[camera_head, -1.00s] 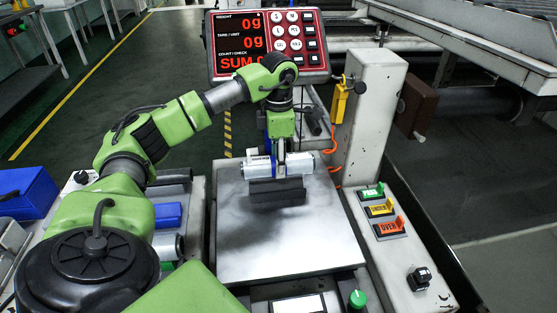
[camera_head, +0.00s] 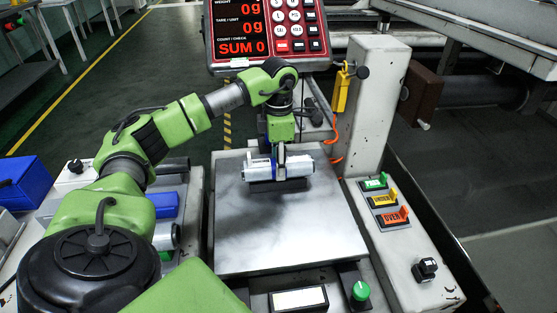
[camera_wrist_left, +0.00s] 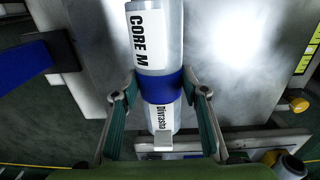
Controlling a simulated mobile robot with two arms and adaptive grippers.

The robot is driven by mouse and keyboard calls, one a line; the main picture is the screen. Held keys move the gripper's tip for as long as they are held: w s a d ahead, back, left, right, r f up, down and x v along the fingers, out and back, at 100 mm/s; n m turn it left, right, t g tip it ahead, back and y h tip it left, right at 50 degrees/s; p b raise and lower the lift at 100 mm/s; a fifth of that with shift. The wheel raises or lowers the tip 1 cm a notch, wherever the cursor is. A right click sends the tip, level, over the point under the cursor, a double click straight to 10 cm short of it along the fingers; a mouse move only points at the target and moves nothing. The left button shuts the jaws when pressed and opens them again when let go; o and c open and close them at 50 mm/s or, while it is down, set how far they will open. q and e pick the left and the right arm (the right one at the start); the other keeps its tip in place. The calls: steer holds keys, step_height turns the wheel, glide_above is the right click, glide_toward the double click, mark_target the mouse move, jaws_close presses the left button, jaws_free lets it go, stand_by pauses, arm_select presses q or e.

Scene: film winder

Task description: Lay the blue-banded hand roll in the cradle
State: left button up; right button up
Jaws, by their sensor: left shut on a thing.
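The hand roll (camera_head: 300,167) is a white and silver cylinder lying level across the dark cradle (camera_head: 278,186) on the scale plate. It sits right at the cradle's top; I cannot tell whether it rests there fully. In the left wrist view its blue band (camera_wrist_left: 161,88) shows between my fingers, with white printed labels on both sides of it. My left gripper (camera_head: 279,160) comes down from above and is shut on the roll around the band. The left gripper's fingers (camera_wrist_left: 160,92) flank the roll in the wrist view. My right gripper is not in view.
The bright scale plate (camera_head: 285,235) is bare around the cradle. A red scale display (camera_head: 268,32) stands behind. A pale post (camera_head: 373,100) with a yellow tag rises at right, above labelled switches (camera_head: 383,200). A blue bin (camera_head: 25,183) is at far left.

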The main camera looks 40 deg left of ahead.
arm_select(q)
steer(key=o, duration=1.4)
steer(key=shift+o, duration=0.2)
step_height(320, 180, up, 12)
steer(key=shift+d, duration=0.1)
